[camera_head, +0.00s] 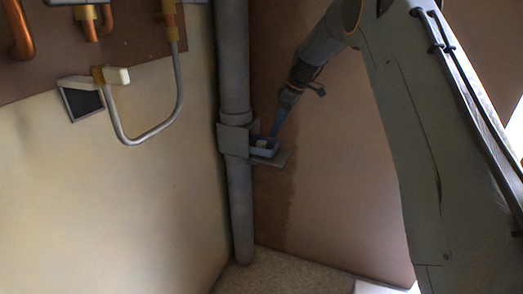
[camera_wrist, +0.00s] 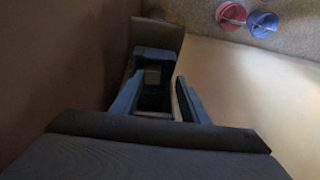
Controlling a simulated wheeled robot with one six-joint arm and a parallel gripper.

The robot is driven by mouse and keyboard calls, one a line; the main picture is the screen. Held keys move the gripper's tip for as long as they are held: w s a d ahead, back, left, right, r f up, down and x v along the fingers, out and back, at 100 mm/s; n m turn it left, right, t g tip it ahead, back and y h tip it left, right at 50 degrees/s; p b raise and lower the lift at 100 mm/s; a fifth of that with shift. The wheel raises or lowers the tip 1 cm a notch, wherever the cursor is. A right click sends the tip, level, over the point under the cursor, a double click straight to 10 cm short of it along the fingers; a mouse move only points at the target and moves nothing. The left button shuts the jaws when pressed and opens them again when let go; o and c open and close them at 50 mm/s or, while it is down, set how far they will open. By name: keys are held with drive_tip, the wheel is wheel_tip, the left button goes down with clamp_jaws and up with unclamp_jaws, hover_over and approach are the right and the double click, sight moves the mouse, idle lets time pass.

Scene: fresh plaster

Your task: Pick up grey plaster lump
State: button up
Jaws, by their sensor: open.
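A small pale grey lump (camera_head: 261,143) sits in a little blue tray (camera_head: 266,153) on a bracket shelf by the vertical pipe. In the wrist view the lump (camera_wrist: 152,77) shows dimly inside the dark blue tray (camera_wrist: 155,54), beyond my fingers. My gripper (camera_head: 276,132) reaches down to the tray from the upper right. In the wrist view my gripper (camera_wrist: 157,90) is open, with one finger on each side of the line to the lump. The fingers look empty. I cannot tell whether the fingertips touch the tray or how deep they are.
The grey pipe (camera_head: 235,60) runs down the corner, with a flat plate (camera_head: 233,139) at the shelf. A red bucket (camera_wrist: 231,14) and a blue bucket (camera_wrist: 262,23) stand on the floor.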

sight(262, 143)
drive_tip(key=shift+n, duration=0.7)
drive_tip(key=w+a+f, duration=0.1)
drive_tip(key=f, duration=0.1)
drive_tip(key=w+a+f, duration=0.1)
drive_tip(key=a+f, duration=0.1)
drive_tip(key=w+a+f+p, duration=0.1)
drive_tip(key=f, duration=0.1)
drive_tip(key=shift+a+f, duration=0.2)
drive_tip(key=shift+a, duration=0.15)
drive_tip(key=shift+a+f, duration=0.2)
drive_tip(key=shift+f, duration=0.25)
drive_tip(key=shift+y, duration=0.3)
drive_tip(key=shift+c, duration=0.2)
drive_tip(key=c, duration=0.8)
drive_tip(key=shift+r, duration=0.1)
